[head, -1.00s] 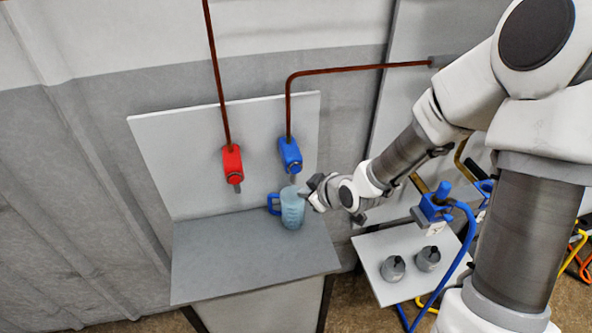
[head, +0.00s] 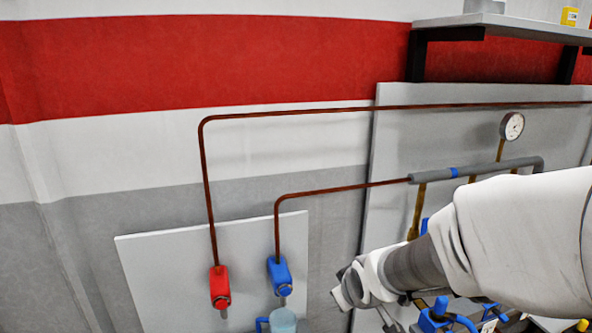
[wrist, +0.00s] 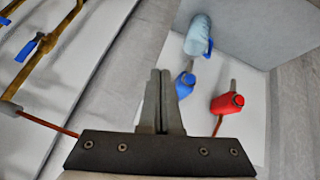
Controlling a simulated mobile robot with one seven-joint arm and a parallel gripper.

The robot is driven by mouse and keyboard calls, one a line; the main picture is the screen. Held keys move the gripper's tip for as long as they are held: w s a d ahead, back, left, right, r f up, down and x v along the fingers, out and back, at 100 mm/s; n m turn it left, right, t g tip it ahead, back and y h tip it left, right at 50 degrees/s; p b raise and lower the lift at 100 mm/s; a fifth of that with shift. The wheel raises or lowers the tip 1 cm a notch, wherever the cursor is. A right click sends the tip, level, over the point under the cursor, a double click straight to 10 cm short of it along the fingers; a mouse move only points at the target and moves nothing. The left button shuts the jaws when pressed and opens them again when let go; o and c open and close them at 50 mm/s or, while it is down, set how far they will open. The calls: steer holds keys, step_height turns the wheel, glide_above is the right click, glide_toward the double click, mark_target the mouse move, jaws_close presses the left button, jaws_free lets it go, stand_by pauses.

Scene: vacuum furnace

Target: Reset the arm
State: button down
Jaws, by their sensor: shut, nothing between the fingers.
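My gripper (wrist: 160,88) is shut and empty, its two fingers pressed together in the wrist view. In the head view my gripper (head: 342,297) hangs to the right of the blue valve (head: 280,275), apart from it. A light blue jug (head: 283,321) shows only its top and blue handle at the bottom of the head view, below the blue valve. The jug also shows in the wrist view (wrist: 197,37), beyond my fingertips to the right and apart from them.
A red valve (head: 220,288) is on the pale board (head: 165,262) left of the blue one. Rust-brown pipes run up from both. A gauge (head: 512,126) and a grey pipe (head: 490,170) are at the right, below a shelf (head: 500,27). The wall at left is clear.

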steer(key=s+d+r+m, duration=0.3)
steer(key=s+r+m, duration=0.1)
steer(key=s+r, duration=0.25)
steer(key=s+d+r+m+g, duration=0.1)
steer(key=s+r+g, duration=0.1)
steer(key=s, duration=1)
steer(key=shift+s+r+m+h+b, duration=0.3)
steer(key=shift+s+r+m, duration=0.1)
steer(key=shift+r, duration=0.25)
